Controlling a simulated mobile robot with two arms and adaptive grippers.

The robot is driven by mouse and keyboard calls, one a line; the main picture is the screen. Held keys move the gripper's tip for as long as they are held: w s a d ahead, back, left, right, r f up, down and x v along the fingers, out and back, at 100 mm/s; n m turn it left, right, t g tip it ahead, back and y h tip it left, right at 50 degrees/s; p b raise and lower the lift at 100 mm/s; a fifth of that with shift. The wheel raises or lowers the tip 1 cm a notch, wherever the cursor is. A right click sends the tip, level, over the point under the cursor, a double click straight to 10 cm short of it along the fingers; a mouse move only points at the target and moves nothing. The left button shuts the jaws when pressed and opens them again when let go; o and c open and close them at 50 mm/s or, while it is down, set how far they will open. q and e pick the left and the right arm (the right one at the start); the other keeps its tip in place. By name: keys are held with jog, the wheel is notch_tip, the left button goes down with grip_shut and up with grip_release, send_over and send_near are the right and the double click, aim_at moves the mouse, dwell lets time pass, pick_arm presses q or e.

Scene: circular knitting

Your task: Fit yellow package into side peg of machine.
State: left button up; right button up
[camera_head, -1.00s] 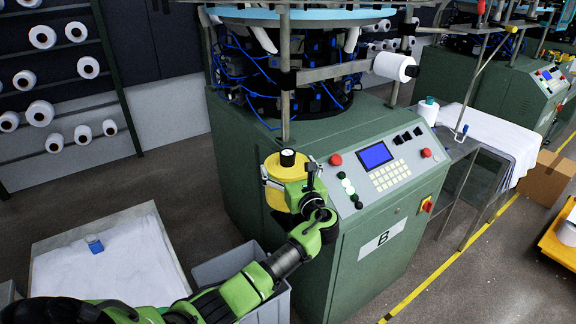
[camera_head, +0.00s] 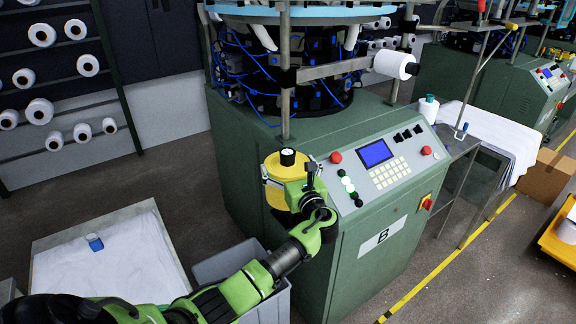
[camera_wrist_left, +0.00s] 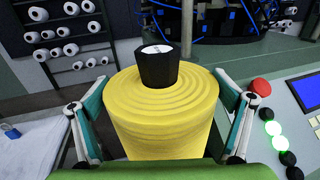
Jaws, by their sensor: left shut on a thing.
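The yellow package (camera_head: 274,172) is a yellow yarn spool with a black core cap, held upright in front of the green machine (camera_head: 330,204) labelled B. My left gripper (camera_head: 290,190) is shut on it, beside the left edge of the control panel. In the left wrist view the package (camera_wrist_left: 165,108) fills the middle, with a finger on each side. A white spool (camera_head: 393,66) sits on the machine's bar at the right. My right gripper is not in view.
The control panel (camera_head: 389,166) lies just right of the package. A vertical post (camera_head: 285,80) rises behind it. A grey bin (camera_head: 224,262) stands below my arm, and a tray with white cloth (camera_head: 105,262) is at the left. A rack of white spools stands behind.

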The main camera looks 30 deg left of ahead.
pick_arm(q)
jog(key=shift+f+b, duration=0.55)
jog(key=shift+f, duration=1.75)
dwell(3.4)
jog(key=shift+s+f, duration=0.15)
jog(key=shift+f, duration=0.35)
dwell(0.7)
jog(key=o, duration=1.1)
jog(key=shift+c, duration=0.2)
jog(key=shift+o, duration=0.6)
jog(key=shift+f, duration=0.1)
jog(key=shift+r, duration=0.2)
jog(key=shift+d, duration=0.1)
